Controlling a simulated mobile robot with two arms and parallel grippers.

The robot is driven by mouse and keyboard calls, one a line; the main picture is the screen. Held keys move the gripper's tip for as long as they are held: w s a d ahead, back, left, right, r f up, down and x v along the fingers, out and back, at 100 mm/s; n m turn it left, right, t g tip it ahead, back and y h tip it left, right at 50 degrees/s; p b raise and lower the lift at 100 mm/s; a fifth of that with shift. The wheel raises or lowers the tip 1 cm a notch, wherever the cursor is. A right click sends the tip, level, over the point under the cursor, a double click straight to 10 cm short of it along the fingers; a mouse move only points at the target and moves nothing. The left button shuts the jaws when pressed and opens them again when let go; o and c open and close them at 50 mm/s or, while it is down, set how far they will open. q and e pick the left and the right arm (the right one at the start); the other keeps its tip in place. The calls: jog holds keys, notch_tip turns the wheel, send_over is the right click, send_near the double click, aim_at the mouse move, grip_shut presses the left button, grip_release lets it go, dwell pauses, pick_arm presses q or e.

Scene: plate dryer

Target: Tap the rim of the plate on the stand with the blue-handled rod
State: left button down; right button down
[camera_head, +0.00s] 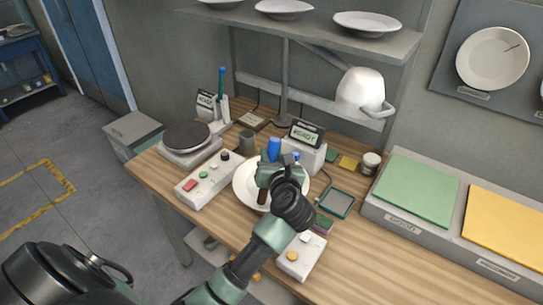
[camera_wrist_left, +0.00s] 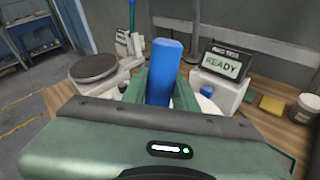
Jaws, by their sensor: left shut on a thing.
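The white plate (camera_head: 243,187) lies near the middle of the wooden bench, partly covered by my left arm; the stand under it is hidden. My left gripper (camera_head: 268,174) is above the plate, shut on the blue-handled rod (camera_head: 273,148). The blue handle stands up between the fingers in the left wrist view (camera_wrist_left: 163,75). A brown end below the gripper shows over the plate; I cannot tell whether it touches the rim. My right gripper is not in view.
A box with a READY display (camera_head: 305,135) stands just behind the plate. A button panel (camera_head: 208,178) and a round dark hotplate (camera_head: 187,137) are to the left. Green and yellow pads (camera_head: 418,190) lie at the right. A shelf with plates (camera_head: 365,23) hangs above.

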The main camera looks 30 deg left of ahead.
aim_at(271, 143)
pick_arm(q)
jog(key=shift+f+b, duration=0.4)
jog(key=shift+f, duration=0.3)
dwell(1.1)
notch_tip(271, 143, up, 7)
jog(key=p, duration=0.6)
dwell(0.4)
